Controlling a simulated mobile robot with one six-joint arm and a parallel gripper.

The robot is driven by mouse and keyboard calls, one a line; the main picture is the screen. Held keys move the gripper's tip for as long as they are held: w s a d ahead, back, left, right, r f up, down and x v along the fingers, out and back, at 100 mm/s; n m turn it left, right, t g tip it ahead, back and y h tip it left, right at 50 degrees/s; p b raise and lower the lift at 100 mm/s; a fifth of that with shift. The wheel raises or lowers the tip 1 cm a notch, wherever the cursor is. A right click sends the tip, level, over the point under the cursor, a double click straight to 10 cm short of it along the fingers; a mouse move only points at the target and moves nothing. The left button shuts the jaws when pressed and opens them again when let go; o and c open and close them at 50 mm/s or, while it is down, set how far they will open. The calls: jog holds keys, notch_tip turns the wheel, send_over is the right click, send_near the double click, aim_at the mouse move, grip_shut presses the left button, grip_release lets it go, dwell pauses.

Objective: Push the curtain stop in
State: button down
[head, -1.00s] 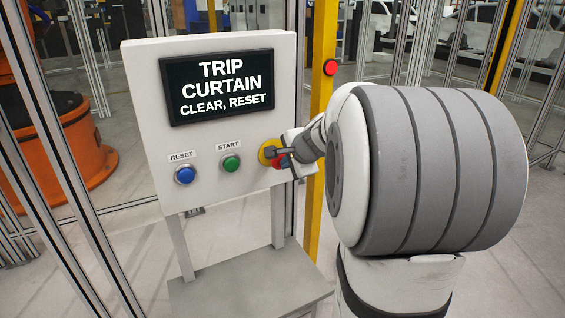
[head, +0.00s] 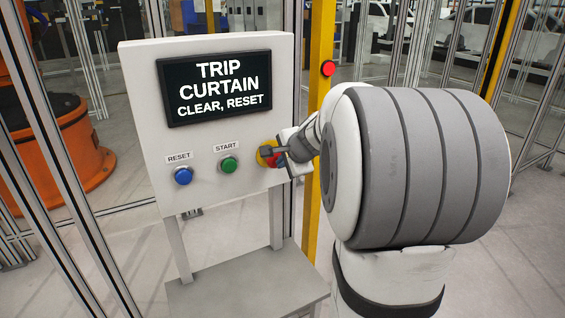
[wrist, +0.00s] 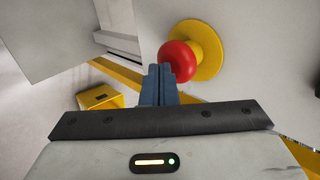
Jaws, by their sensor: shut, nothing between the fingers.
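A red mushroom button on a round yellow base (head: 261,158) sits at the right of the white panel's button row, partly hidden by my gripper. The wrist view shows its red cap (wrist: 176,60) and yellow base (wrist: 208,48) clearly. My gripper (head: 268,151) is shut and empty, in front of this button. In the wrist view its fingertips (wrist: 159,68) overlap the near side of the red cap; I cannot tell whether they touch it. No label for a curtain stop is readable.
The panel (head: 140,120) carries a screen (head: 218,88) reading "TRIP CURTAIN CLEAR, RESET", a blue RESET button (head: 183,176) and a green START button (head: 229,165). A grey pedestal (head: 245,285) stands below. An orange robot (head: 75,150) is behind the fence at left.

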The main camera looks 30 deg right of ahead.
jog(key=s+f+v, duration=0.1)
jog(key=v, duration=1.1)
jog(key=shift+s+b, duration=0.35)
jog(key=shift+s, duration=0.15)
jog(key=shift+f, duration=0.1)
